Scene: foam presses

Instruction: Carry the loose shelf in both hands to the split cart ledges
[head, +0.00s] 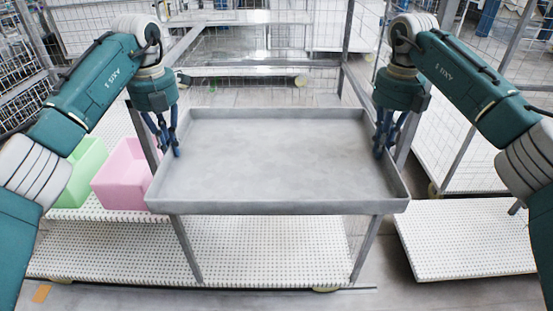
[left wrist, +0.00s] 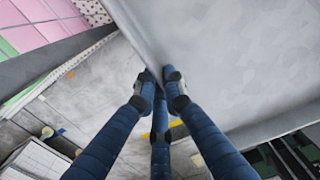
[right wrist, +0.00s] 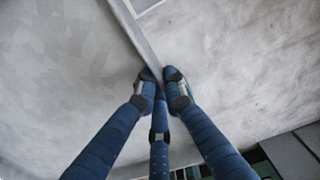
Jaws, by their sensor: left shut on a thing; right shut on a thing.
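The loose shelf (head: 275,160) is a grey tray with low raised walls, level in the middle of the head view. My left gripper (head: 172,150) is shut on its left wall, and my right gripper (head: 381,150) is shut on its right wall. In the left wrist view the fingers (left wrist: 160,77) close on the shelf wall (left wrist: 138,30). In the right wrist view the fingers (right wrist: 161,77) close on the opposite wall (right wrist: 130,25). The cart frame's grey posts (head: 186,250) show below the shelf. The split ledges cannot be made out, and the shelf hides part of the frame.
Another white perforated deck (head: 470,240) lies at the right. Wire mesh cages (head: 470,130) stand behind. Bare floor shows between the decks.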

